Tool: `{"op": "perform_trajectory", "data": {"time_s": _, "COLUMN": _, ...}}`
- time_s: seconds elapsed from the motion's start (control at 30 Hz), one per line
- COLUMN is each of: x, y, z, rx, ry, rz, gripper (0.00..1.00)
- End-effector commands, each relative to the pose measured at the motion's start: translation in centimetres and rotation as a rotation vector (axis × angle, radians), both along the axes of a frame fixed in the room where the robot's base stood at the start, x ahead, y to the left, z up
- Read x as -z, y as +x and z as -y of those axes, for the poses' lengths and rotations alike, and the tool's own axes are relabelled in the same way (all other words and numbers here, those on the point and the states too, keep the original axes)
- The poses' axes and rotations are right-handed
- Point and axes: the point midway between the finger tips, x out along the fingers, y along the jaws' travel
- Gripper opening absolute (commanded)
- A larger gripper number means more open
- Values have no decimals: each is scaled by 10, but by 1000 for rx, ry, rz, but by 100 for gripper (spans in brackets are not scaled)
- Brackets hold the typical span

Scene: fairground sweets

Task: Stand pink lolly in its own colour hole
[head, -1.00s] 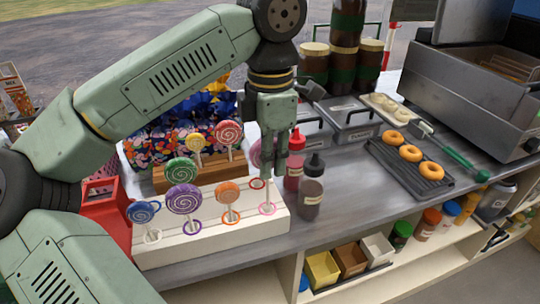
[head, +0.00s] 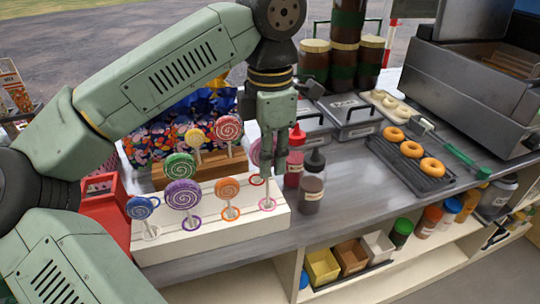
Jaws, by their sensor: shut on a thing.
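The pink lolly (head: 254,152) is a swirled disc, mostly hidden behind my gripper (head: 270,165). My gripper points down and is shut on the lolly, over the right end of the white stepped stand (head: 230,247). A pale stick shows below the fingers, upright, and meets the pink-ringed hole (head: 267,205) at the front right of the stand. I cannot tell how deep the stick is in the hole. A red-ringed hole (head: 257,180) lies just behind and is empty.
Purple (head: 182,195), orange (head: 227,188), green (head: 180,167) and blue (head: 139,208) lollies stand close on the left. Sauce bottles (head: 311,185) stand just right of my gripper. A doughnut rack (head: 410,165) lies farther right. Bare counter lies between.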

Motion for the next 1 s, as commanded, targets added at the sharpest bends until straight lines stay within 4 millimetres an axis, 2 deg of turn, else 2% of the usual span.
{"op": "perform_trajectory", "data": {"time_s": 0.37, "x": 1, "y": 0, "z": 0, "rx": 0, "ry": 0, "rz": 0, "gripper": 0}}
{"op": "perform_trajectory", "data": {"time_s": 0.67, "x": 12, "y": 0, "z": 0, "rx": 0, "ry": 0, "rz": 0, "gripper": 0}}
{"op": "perform_trajectory", "data": {"time_s": 1.0, "x": 13, "y": 0, "z": 0, "rx": 0, "ry": 0, "rz": 0, "gripper": 0}}
